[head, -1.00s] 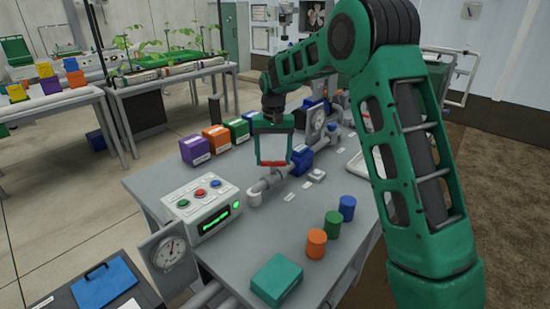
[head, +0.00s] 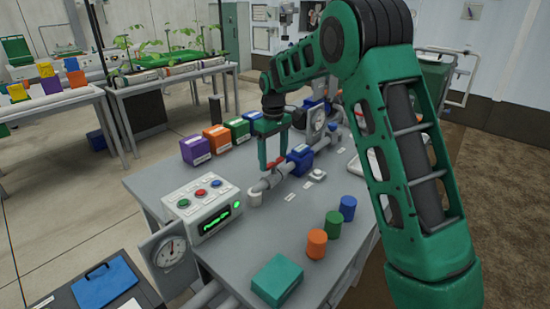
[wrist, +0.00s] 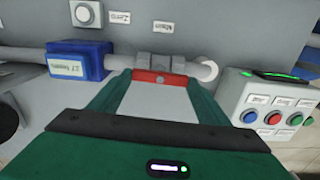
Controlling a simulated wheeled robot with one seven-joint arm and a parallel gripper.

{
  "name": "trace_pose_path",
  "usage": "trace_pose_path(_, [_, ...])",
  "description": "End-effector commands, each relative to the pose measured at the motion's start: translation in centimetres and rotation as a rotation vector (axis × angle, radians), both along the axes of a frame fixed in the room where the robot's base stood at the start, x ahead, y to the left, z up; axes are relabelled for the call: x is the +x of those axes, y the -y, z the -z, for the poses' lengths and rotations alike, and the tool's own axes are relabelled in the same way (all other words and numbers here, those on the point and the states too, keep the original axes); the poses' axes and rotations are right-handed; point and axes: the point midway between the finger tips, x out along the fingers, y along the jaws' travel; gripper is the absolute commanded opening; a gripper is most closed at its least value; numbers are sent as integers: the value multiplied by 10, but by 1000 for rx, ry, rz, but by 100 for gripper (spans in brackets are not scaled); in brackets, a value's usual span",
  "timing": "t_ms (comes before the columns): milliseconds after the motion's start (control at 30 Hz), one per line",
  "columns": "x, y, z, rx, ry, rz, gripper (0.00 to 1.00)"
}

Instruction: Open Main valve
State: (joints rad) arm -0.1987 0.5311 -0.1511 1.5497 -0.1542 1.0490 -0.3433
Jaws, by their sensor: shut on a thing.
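The Main valve is on the grey pipe (head: 265,184), with a red handle (head: 275,163) above it. In the wrist view the red handle (wrist: 150,76) lies crosswise between the fingertips, over a grey valve body (wrist: 157,59). A small label reading "Main" (wrist: 163,27) is on the bench beside it. My green gripper (head: 273,164) points down at the pipe and is shut on the red handle; its fingertips (wrist: 149,77) touch the handle's ends. Part of the valve body is hidden behind the handle and fingers.
A control box (head: 207,206) with coloured buttons stands left of the valve. Coloured boxes (head: 215,138) stand behind; several small cylinders (head: 332,223) stand at the front right.

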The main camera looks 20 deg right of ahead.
Motion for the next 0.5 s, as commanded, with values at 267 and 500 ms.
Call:
trace_pose_path(267, [3,2,-3,0,11,-64,48])
trace_pose_path(500, [3,3,-3,-2,11,-72,48])
